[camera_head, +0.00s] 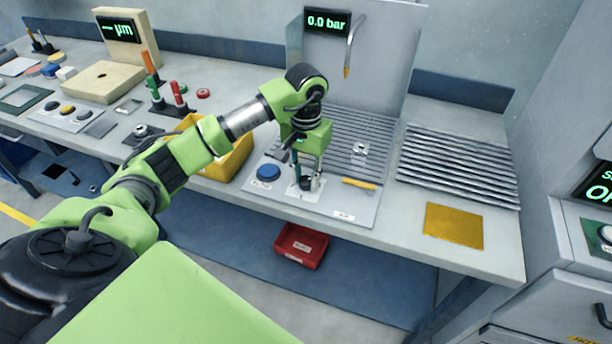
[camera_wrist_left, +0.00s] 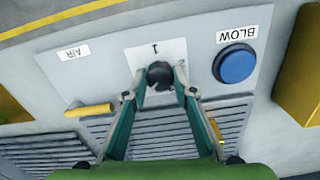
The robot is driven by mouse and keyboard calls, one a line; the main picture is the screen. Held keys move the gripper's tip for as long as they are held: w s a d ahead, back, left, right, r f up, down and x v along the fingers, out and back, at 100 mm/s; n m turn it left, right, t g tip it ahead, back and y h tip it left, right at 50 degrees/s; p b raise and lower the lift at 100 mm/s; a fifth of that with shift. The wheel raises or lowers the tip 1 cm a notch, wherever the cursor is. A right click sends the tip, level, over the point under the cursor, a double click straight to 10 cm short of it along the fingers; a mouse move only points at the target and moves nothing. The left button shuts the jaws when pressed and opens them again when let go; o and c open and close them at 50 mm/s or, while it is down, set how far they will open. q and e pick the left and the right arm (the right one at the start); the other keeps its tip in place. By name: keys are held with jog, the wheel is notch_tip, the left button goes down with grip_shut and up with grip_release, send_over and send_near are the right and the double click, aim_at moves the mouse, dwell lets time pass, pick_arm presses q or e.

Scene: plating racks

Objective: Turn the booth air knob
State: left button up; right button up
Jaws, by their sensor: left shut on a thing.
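The black knob (camera_wrist_left: 160,74) sits on a white plate (camera_wrist_left: 143,52) marked with a 1 and a partly hidden 2. My left gripper (camera_wrist_left: 158,86) is shut on the knob, with one fingertip on each side of it. In the head view my left gripper (camera_head: 308,184) points down at the plate and hides most of the knob. The display (camera_head: 327,21) on the booth's back panel reads 0.0 bar. My right gripper is not in view.
A blue button (camera_wrist_left: 235,65) labelled BLOW is beside the knob. A yellow handle (camera_wrist_left: 90,110) lies on the other side, near the AIR label. A yellow bin (camera_head: 232,160) stands left of my gripper. A ribbed rack (camera_head: 460,165) and gold sheet (camera_head: 454,226) lie to the right.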

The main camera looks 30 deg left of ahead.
pick_arm(q)
jog(key=n+b, duration=0.2)
jog(key=n, duration=0.1)
jog(key=shift+f, duration=0.1)
jog(key=n+b, duration=0.1)
jog(key=n, duration=0.2)
jog(key=shift+n+b, duration=0.4)
jog(key=n+b, duration=0.1)
jog(key=n, duration=0.2)
jog(key=shift+n, duration=0.3)
jog(key=n+b, duration=0.1)
jog(key=n, duration=0.3)
jog(key=shift+n, duration=0.3)
jog(key=n, duration=0.4)
jog(key=shift+b, duration=0.4)
jog(key=n, duration=0.8)
jog(key=shift+n, duration=0.3)
jog(key=shift+r+n, duration=0.2)
jog(key=shift+n, duration=1.7)
